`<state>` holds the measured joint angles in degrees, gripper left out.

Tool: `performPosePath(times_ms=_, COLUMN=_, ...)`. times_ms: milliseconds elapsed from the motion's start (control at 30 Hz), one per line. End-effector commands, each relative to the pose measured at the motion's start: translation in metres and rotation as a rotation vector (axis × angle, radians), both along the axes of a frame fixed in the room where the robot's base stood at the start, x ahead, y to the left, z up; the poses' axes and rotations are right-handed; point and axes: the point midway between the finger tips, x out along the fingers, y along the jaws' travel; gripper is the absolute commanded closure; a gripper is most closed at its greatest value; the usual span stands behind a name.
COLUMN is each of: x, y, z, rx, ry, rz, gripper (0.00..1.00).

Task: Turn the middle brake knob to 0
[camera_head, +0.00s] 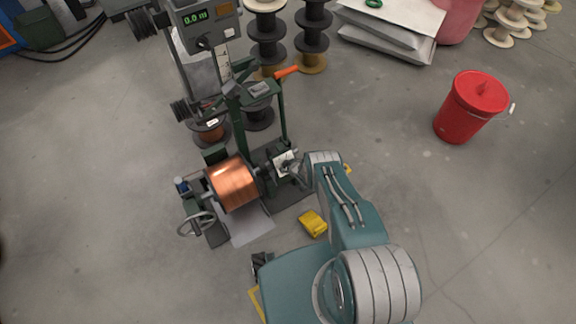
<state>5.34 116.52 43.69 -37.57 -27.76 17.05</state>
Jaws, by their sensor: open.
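A green winding stand holds a copper spool (234,186) on its shaft. A small white plate (283,161) sits on the stand to the right of the spool. My gripper (293,170) is open, at or just in front of this plate. I cannot tell whether it touches anything. No brake knob can be made out clearly; my gripper and wrist cover part of that area, and the dial markings are too small to read.
A meter box with a green display (194,18) reading 0.0 m stands behind. An orange lever (287,72) sticks out above the stand. A handwheel (196,224) is at its left. A yellow block (313,223) lies on the floor. A red bucket (471,106) stands right, with clear floor around.

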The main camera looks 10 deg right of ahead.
Motion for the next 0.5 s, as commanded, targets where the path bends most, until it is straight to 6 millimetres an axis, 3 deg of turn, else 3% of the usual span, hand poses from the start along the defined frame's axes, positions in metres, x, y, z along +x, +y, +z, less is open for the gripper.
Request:
performPosePath(times_ms=433, x=0.0035, y=0.0013, z=-0.0035, rx=-0.001, ry=0.000, rz=-0.001, gripper=0.02)
performPosePath(times_ms=500, x=0.0035, y=0.0013, z=-0.0035, rx=-0.001, ry=0.000, rz=-0.001, gripper=0.33)
